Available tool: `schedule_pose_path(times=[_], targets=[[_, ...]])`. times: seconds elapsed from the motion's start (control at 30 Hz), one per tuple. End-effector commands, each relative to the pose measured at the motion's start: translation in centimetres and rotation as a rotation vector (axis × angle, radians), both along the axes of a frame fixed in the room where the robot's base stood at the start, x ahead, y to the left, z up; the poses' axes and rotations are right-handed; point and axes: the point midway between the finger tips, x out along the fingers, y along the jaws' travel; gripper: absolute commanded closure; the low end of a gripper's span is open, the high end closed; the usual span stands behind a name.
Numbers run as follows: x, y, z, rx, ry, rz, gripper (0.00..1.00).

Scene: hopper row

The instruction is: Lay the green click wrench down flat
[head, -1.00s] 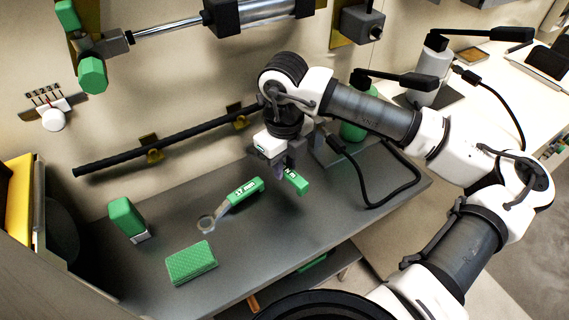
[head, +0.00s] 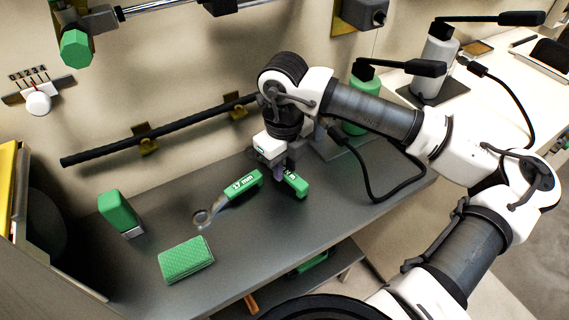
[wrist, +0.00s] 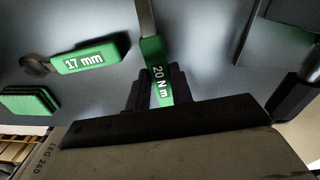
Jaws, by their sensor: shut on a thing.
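The green click wrench (head: 295,187), marked "20 N m", is in my gripper (head: 281,171). In the wrist view the green handle (wrist: 153,62) lies between the two dark fingers of my gripper (wrist: 158,90), which are shut on it. Its grey shaft (wrist: 146,18) runs out of the top of that view. In the head view only the handle's end shows, over the grey bench (head: 265,235); my gripper and arm hide the rest. I cannot tell whether the wrench touches the bench.
A green-handled 17 mm ring spanner (head: 243,186) lies close to the left. A black cable (head: 375,192) hangs to the right. The bench's front middle is clear.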

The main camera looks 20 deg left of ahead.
Motion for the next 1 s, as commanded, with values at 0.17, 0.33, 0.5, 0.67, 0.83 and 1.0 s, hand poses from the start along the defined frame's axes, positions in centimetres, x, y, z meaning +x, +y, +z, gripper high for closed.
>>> schedule_pose_path(times=[0.17,0.33,0.5,0.67,0.83,1.0], targets=[[0.01,0.0,-0.55,0.0,0.0,0.0,1.0],[0.01,0.0,-0.56,0.0,0.0,0.0,1.0],[0.01,0.0,-0.57,0.0,0.0,0.0,0.73],[0.01,0.0,-0.58,0.0,0.0,0.0,0.52],[0.0,-0.01,-0.59,0.0,0.0,0.0,0.52],[0.03,-0.01,-0.21,0.0,-0.001,0.0,0.52]])
